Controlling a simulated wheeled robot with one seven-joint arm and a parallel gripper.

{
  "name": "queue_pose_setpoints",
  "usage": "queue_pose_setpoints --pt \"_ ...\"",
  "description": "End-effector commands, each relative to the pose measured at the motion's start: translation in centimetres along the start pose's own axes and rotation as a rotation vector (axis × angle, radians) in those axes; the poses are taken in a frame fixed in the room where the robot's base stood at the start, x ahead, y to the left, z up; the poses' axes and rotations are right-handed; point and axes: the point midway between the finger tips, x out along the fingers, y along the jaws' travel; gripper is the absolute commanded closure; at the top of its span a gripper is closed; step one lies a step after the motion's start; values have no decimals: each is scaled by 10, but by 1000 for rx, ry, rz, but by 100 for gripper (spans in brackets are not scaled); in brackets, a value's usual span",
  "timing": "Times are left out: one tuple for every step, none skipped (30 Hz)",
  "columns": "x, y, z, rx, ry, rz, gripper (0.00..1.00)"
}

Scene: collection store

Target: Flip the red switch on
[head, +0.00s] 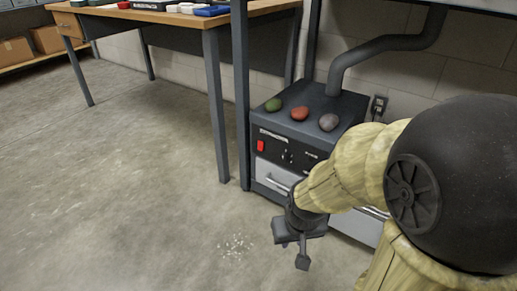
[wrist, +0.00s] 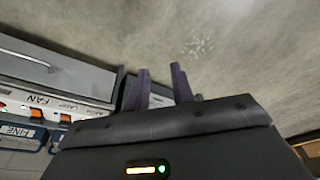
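A red switch (head: 261,146) sits at the left of the black front panel (head: 285,151) of a dark cabinet; its position, on or off, is too small to tell. In the wrist view a panel at the left, with a FAN label (wrist: 40,99), carries orange-red switches, one of them under that label (wrist: 36,114). I cannot tell which of these matches the red switch in the head view. My gripper (head: 293,251) hangs low in front of the cabinet, below and right of the red switch and apart from it. Its two fingers (wrist: 161,72) stand apart with nothing between them.
Green, red and grey stones (head: 299,113) lie on the cabinet top (head: 335,104), beside a dark pipe (head: 385,44). A drawer handle (head: 277,182) is below the panel. A dark upright post (head: 241,95) and a wooden workbench (head: 190,20) stand left. The concrete floor (head: 130,180) is open at left.

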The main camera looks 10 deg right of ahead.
Motion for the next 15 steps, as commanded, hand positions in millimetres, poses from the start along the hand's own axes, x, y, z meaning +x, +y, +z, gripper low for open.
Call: queue_pose_setpoints --pt "-9 0 -2 0 0 0 86" --pt "-13 0 -3 0 0 0 92" --pt "-20 0 -5 0 0 0 100" --pt "-27 0 -6 0 0 0 100" --pt "-33 0 -8 0 0 0 100" --pt "-43 0 -10 0 0 0 100" --pt "-51 0 -12 0 0 0 100" --pt "-59 0 -14 0 0 0 100" --pt "-70 0 -16 0 0 0 100" --pt "-77 0 -18 0 0 0 100" --pt "-85 0 -20 0 0 0 100" --pt "-95 0 -22 0 0 0 100" --pt "-102 0 -24 0 1 0 100" --pt "-109 0 -26 0 0 0 100" --pt "-119 0 -28 0 0 0 100"
